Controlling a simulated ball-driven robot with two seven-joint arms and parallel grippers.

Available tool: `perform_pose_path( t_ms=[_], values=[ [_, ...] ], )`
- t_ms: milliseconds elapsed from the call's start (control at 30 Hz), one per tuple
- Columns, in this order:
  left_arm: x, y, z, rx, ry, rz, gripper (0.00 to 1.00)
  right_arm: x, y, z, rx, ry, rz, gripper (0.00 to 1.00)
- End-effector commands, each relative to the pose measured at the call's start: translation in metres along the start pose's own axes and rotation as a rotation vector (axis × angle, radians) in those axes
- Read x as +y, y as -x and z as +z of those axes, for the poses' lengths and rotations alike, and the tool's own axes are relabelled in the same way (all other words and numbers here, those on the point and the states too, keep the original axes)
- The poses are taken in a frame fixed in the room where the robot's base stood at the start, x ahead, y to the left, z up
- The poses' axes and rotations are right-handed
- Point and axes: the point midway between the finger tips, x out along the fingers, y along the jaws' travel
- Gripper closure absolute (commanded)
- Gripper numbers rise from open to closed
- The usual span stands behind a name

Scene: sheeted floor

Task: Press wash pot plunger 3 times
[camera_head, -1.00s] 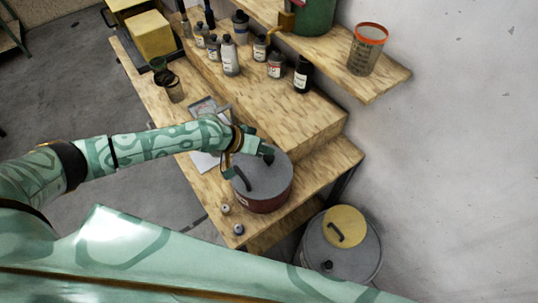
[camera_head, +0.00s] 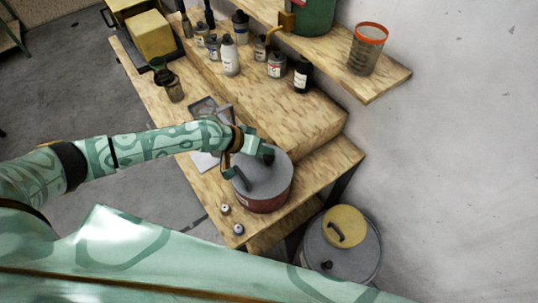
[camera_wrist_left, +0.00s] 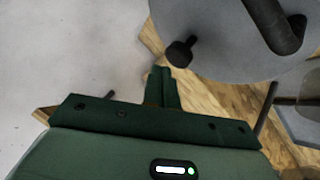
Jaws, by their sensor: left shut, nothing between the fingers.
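The wash pot (camera_head: 262,202) is a dark red pot with a grey lid, standing on the wooden bench. Its lid (camera_head: 268,182) has a black curved handle (camera_head: 243,180) and a small black plunger knob (camera_head: 268,154) near the rim. The lid fills the upper right of the left wrist view (camera_wrist_left: 215,35), with the knob (camera_wrist_left: 180,52) and part of the handle (camera_wrist_left: 272,25). My left gripper (camera_head: 262,149) is shut and empty, at the knob's side of the pot. In the wrist view its fingertips (camera_wrist_left: 163,74) are close to the knob; I cannot tell whether they touch.
Several bottles (camera_head: 230,58) stand on the raised step behind. A mesh cup with an orange rim (camera_head: 361,55) is on the upper shelf. A grey drum with a yellow lid patch (camera_head: 365,262) is on the floor at right. Two small round pieces (camera_head: 238,229) lie on the bench front.

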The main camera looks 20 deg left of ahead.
Motion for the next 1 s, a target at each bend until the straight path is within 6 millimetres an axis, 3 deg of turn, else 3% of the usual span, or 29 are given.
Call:
perform_pose_path(
  t_ms=[1000],
  values=[
    [-0.0062, -0.0089, 0.0068, 0.000, 0.001, 0.000, 1.00, -0.0007, -0.0091, 0.0013, 0.000, 0.001, -0.001, 1.00]
  ],
)
